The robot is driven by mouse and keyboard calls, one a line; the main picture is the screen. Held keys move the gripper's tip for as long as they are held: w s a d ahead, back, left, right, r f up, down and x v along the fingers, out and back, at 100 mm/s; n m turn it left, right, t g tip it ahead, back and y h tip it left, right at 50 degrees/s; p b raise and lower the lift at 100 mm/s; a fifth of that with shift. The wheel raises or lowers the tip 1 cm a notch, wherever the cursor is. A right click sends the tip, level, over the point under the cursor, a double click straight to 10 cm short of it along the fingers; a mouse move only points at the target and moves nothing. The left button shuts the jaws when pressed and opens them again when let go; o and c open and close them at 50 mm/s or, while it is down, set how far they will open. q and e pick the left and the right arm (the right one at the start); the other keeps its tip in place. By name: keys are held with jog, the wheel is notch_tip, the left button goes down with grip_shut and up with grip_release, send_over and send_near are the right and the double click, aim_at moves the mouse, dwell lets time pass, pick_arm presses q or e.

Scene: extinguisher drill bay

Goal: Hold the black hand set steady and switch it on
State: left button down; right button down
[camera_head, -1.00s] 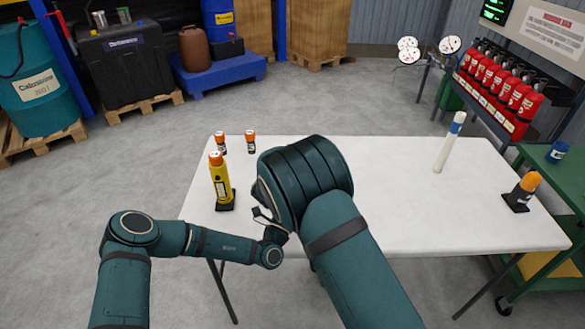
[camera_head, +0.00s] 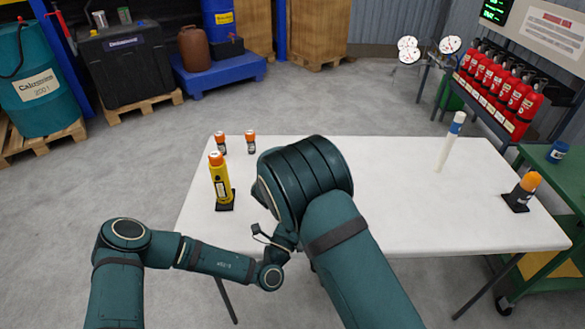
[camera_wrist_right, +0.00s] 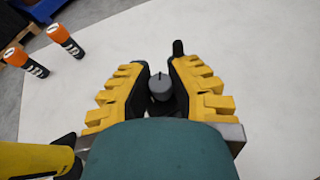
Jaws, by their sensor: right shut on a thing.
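The black hand set (camera_wrist_right: 177,48) shows in the right wrist view as a dark body with a short black stub at its top and a grey round knob (camera_wrist_right: 160,84) with a dark mark. My right gripper (camera_wrist_right: 158,74) is shut on it, one yellow-padded finger on each side. In the head view my right arm hides the hand set and that gripper. My left gripper (camera_head: 262,236) is a small dark shape beside my right forearm in the head view, apart from the knob as far as I can see. It is partly hidden, and its opening is unclear.
The white table (camera_head: 400,210) has free room at its middle right. A yellow canister (camera_head: 220,183) and two orange-capped cans (camera_head: 221,143) stand at left. A white tube with a blue band (camera_head: 449,143) and an orange-topped item (camera_head: 525,188) stand at right.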

jog(key=c, duration=0.9)
grip_release()
